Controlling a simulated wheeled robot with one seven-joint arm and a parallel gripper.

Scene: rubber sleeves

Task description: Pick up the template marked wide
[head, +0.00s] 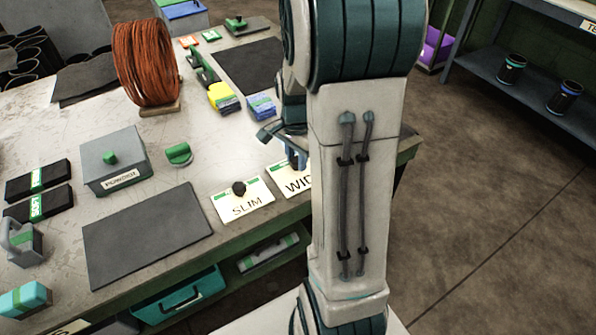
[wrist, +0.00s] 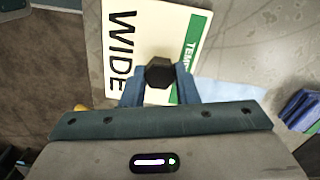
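The template marked wide is a cream card with black letters, a green strip and a black knob; it shows in the wrist view (wrist: 146,22) and, partly hidden by my arm, in the head view (head: 290,182). It appears to lie flat on the table near the front edge. My gripper (wrist: 160,76) is over it, its blue fingers on both sides of the black knob with no gap visible, so it looks shut on the knob. In the head view my gripper is mostly hidden behind my arm.
The template marked slim (head: 241,200) lies just left of it. A dark mat (head: 148,235), a grey box with a green knob (head: 115,160), a spool of copper wire (head: 146,62) and blue and yellow blocks (head: 224,97) stand on the table. A shelf (head: 480,66) is at the right.

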